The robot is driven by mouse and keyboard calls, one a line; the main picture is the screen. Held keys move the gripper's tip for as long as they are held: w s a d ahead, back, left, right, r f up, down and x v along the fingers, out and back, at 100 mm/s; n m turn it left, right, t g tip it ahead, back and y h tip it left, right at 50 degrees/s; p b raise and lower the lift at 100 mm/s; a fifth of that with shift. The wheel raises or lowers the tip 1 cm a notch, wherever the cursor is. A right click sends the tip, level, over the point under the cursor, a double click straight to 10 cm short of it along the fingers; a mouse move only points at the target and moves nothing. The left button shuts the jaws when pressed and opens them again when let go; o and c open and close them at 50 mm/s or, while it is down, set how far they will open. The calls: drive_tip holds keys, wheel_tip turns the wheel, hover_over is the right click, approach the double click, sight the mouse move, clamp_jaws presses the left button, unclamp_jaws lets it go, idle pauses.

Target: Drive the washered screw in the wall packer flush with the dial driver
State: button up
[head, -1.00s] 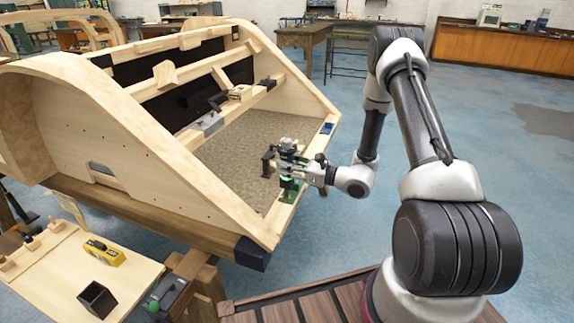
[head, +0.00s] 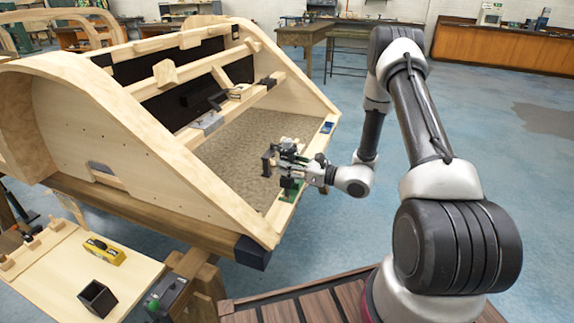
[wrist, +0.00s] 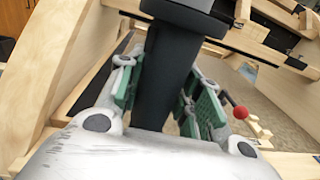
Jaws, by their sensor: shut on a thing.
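My gripper (head: 296,165) is over the right rim of the wooden bodyframe (head: 318,140) in the head view. In the wrist view its green-padded fingers (wrist: 160,85) are on both sides of a thick dark cylinder (wrist: 165,55), which I take for the dial driver, and are shut on it. In the head view a small dark upright part (head: 267,164) shows left of the gripper. The driver's working end is hidden in the wrist view. I cannot make out the washered screw, and I cannot tell which wooden piece is the wall packer.
A red ball on a dark rod (wrist: 240,112) is right of the fingers. A blue item (head: 327,127) lies further along the rim. A side table (head: 60,290) holds a yellow tool (head: 104,251) and a black box (head: 97,298).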

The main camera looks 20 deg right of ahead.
sight(292, 147)
drive_tip(key=shift+f, duration=0.15)
idle(0.6)
drive_tip(key=shift+r, duration=3.55)
